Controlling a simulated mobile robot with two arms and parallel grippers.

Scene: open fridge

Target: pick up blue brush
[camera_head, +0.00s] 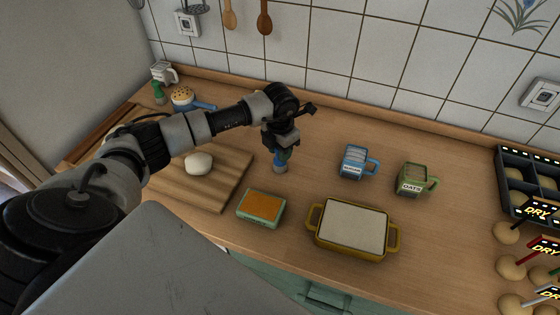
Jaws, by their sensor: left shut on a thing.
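My left arm reaches in from the left over the counter. Its gripper (281,152) points down and is shut on the blue brush (280,162), a small upright thing with a blue upper part and a paler lower end. The gripper hides the brush's top. I cannot tell whether the brush's lower end touches the counter. My right gripper is not in view.
Right of the brush stand a blue mug (353,160) and a green mug (411,178). In front are a green dish with orange filling (261,208) and a yellow baking dish (319,241). A cutting board (225,180) bears a white round thing (198,163).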

